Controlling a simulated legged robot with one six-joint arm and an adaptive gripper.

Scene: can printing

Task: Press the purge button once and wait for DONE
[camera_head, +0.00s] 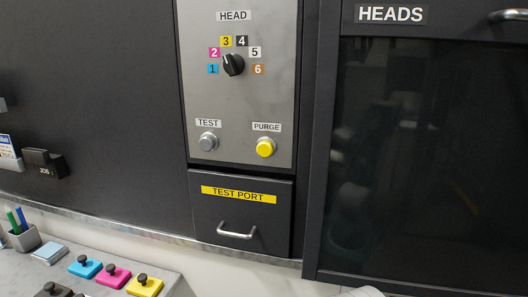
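The purge button (265,148) is a round yellow button in a silver ring, under a PURGE label on the lower right of the grey HEAD panel (205,100). It shows no visible light, and I cannot tell if it is pressed. A silver TEST button (208,142) sits to its left. Above them, a black selector knob (233,65) stands among coloured numbers 1 to 6; its mark points up and slightly left, seemingly toward 3. No DONE text shows in this view. My gripper is not in view.
Below the panel is a shut TEST PORT drawer (240,215) with a handle. A dark HEADS window (425,160) is at right. A grey counter (60,285) at lower left holds coloured blocks with black knobs and a pen cup (23,238). Space before the buttons looks clear.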

